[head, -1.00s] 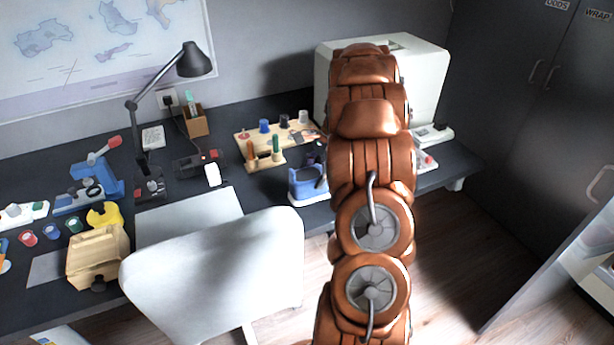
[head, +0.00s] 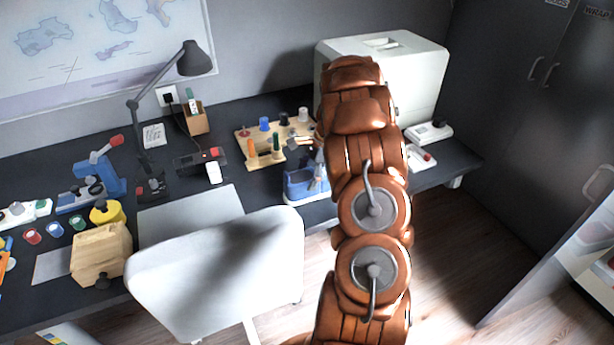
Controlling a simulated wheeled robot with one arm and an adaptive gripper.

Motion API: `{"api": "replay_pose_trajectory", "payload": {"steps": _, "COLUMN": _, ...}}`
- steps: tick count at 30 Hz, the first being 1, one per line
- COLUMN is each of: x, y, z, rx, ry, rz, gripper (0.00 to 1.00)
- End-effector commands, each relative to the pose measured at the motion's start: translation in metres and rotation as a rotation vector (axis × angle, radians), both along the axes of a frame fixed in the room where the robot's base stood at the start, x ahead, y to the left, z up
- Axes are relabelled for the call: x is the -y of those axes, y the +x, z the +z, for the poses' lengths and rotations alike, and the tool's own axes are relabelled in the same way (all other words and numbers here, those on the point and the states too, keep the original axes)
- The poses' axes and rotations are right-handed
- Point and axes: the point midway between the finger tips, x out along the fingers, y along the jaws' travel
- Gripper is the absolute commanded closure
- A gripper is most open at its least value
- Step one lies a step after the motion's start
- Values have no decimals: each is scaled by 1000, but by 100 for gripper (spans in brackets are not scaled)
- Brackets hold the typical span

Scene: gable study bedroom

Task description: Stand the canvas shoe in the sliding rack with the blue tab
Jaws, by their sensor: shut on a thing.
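My copper-coloured arm rises from the bottom of the head view through the centre right, in front of the desk and the white box. I cannot see the canvas shoe. I cannot make out the sliding rack or its blue tab.
A dark desk (head: 262,195) runs along the wall, with a blue caddy (head: 299,186), a wooden peg board (head: 262,160) and a white box (head: 425,75). A white chair (head: 215,265) stands in front. Grey cupboards (head: 510,110) stand right; floor (head: 450,260) before them is clear.

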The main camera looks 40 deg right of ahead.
Motion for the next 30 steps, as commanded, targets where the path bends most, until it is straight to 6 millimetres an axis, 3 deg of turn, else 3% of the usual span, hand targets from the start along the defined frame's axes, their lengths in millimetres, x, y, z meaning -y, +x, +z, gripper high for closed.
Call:
{"api": "replay_pose_trajectory", "payload": {"steps": 3, "x": 0, "y": 0, "z": -2, "rx": 0, "ry": 1, "rz": 0, "gripper": 76}}
{"api": "replay_pose_trajectory", "payload": {"steps": 4, "x": 0, "y": 0, "z": -2, "rx": 0, "ry": 0, "rz": 0, "gripper": 25}}
{"api": "replay_pose_trajectory", "payload": {"steps": 10, "x": 0, "y": 0, "z": -2, "rx": 0, "ry": 0, "rz": 0, "gripper": 4}}
{"api": "replay_pose_trajectory", "payload": {"steps": 23, "x": 1, "y": 0, "z": 2, "rx": 1, "ry": -1, "rz": 0, "gripper": 2}}
{"api": "replay_pose_trajectory", "payload": {"steps": 30, "x": 14, "y": -2, "z": 32, "rx": 7, "ry": -7, "rz": 0, "gripper": 2}}
